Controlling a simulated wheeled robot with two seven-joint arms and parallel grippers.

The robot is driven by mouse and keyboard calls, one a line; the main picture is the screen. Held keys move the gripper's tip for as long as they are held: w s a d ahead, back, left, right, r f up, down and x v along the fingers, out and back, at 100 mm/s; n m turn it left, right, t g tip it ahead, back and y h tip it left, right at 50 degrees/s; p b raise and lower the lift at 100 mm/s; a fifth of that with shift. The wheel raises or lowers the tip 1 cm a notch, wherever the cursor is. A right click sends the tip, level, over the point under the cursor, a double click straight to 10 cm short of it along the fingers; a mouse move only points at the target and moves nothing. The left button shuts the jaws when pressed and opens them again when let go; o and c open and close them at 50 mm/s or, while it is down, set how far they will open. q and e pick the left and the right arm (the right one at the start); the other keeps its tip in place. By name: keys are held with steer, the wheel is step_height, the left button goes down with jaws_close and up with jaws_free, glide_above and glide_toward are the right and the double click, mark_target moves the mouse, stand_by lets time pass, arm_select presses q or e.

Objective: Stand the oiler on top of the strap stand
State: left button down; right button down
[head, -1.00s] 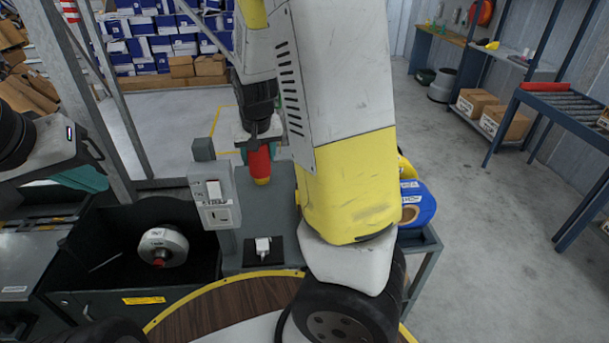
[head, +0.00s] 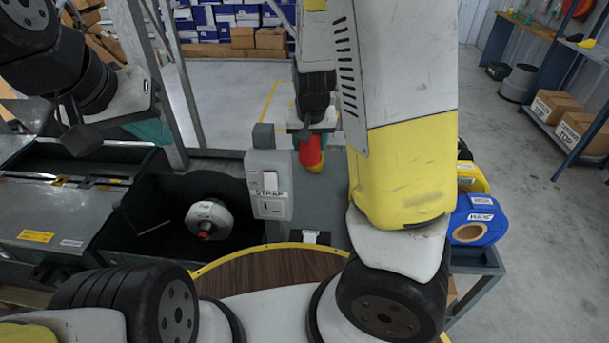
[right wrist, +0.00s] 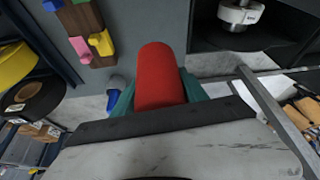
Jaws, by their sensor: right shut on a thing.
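The oiler (head: 311,152) is red with a yellow lower end. My right gripper (head: 312,137) is shut on it and holds it pointing down, behind and to the right of a grey box marked STRAP (head: 268,188), which I take for the strap stand. In the right wrist view the red oiler (right wrist: 160,77) sits between the teal fingers. I cannot tell its height over the grey surface. My left gripper (head: 150,131) is at the upper left, away from both. Its teal finger area shows partly, and its opening is hidden.
A black bin (head: 170,190) holding a round metal part (head: 211,218) lies left of the box. A blue roll (head: 480,220) lies at the right, beside my right arm. A round wooden top with yellow rim (head: 262,268) is in front. A small grey block (head: 263,137) tops the box.

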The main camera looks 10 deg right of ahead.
step_height(320, 180, down, 21)
steer(key=shift+r, duration=0.1)
stand_by(0.4)
steer(key=c, duration=0.6)
jaws_free()
